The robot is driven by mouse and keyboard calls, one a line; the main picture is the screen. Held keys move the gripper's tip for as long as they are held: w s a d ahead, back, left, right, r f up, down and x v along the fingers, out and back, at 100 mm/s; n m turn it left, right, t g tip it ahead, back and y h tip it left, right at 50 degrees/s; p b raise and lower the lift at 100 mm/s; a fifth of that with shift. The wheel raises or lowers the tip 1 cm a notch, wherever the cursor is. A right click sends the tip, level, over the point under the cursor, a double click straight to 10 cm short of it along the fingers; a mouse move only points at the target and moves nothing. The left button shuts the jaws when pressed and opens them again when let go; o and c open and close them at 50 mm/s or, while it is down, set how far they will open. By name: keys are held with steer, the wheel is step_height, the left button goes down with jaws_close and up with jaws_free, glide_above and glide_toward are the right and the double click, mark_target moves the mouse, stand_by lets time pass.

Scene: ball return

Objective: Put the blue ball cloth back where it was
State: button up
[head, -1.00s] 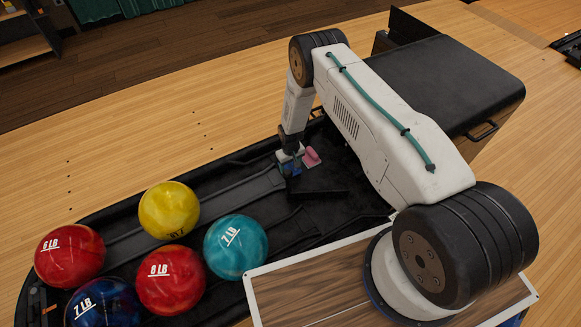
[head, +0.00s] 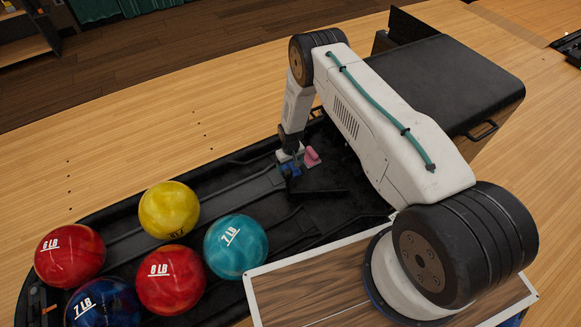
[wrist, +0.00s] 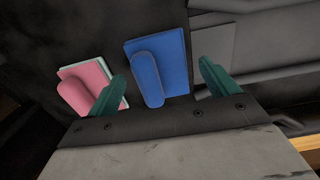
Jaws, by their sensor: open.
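The blue ball cloth (wrist: 160,68) lies folded on the dark surface of the ball return, with a rolled part on top. In the wrist view it is between the two green fingers of my gripper (wrist: 160,84), which are open with a gap on each side. In the head view only a small part of the blue cloth (head: 291,170) shows beside my gripper (head: 291,160), low over the black tray. A pink cloth (wrist: 91,86) with a pale layer under it lies to the left, close to the left finger; it also shows in the head view (head: 312,157).
Several bowling balls, including a yellow one (head: 169,210) and a teal one (head: 236,246), rest in the left part of the black ball return (head: 130,222). The dark hood (head: 450,80) stands at the right end. Wooden floor lies around it.

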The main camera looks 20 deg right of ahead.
step_height(320, 180, up, 35)
steer(key=s+d+r+m, duration=0.1)
steer(key=s+r, duration=0.3)
steer(key=r, duration=0.5)
steer(key=s+d+r, duration=0.1)
steer(key=s+r, duration=0.4)
steer(key=r, duration=0.4)
steer(key=s+r+t, duration=0.1)
steer(key=s+r, duration=1.1)
steer(key=s, duration=0.1)
steer(key=s+d+r+m, duration=0.1)
steer(key=s+r, duration=0.2)
steer(key=s, duration=1.6)
steer(key=shift+s, duration=0.2)
